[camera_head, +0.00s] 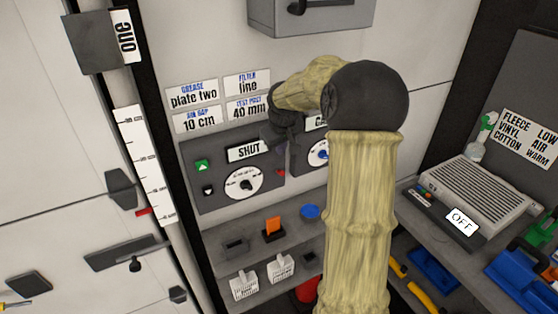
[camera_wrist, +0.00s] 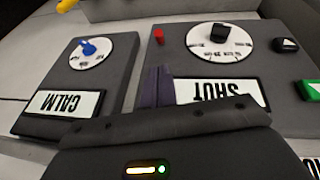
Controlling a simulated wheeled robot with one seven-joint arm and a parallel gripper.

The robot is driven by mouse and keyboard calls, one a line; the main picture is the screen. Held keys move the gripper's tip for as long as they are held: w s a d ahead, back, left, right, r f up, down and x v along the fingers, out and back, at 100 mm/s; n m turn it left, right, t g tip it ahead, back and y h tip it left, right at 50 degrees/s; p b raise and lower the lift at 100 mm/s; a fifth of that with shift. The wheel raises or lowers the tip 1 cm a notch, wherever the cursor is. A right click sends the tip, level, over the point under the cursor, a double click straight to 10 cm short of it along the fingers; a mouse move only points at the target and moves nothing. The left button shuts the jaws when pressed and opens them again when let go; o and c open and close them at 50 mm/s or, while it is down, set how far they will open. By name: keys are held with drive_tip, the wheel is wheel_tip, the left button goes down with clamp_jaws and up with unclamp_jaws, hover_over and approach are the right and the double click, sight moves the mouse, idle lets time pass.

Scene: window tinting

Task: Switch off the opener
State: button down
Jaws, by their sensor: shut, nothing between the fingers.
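The opener is probably the dark wall panel (camera_head: 216,207) with a display (camera_head: 248,150) reading SHUT. It carries a white dial with a black knob (camera_head: 246,185), a green up button (camera_head: 202,165) and a black down button (camera_head: 208,190). A small red button (camera_wrist: 158,36) sits beside the dial in the wrist view, where the panel appears upside down. My gripper (camera_wrist: 157,87) is shut and empty, its dark fingers in front of the display's end nearest the neighbouring panel. I cannot tell whether they touch it. The small dial lettering is unreadable.
A neighbouring panel (camera_wrist: 40,107) reads CALM and has a blue knob (camera_wrist: 89,49). Below is a shelf with an orange piece (camera_head: 273,227) and a blue disc (camera_head: 310,211). A grey unit (camera_head: 484,188) marked OFF stands at the right. A grey box (camera_head: 310,17) hangs above.

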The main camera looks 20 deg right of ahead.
drive_tip(key=shift+f, duration=0.1)
drive_tip(key=p, duration=0.3)
approach(279, 169)
drive_tip(key=x, duration=0.5)
drive_tip(key=shift+f, duration=0.25)
drive_tip(key=shift+b, duration=0.3)
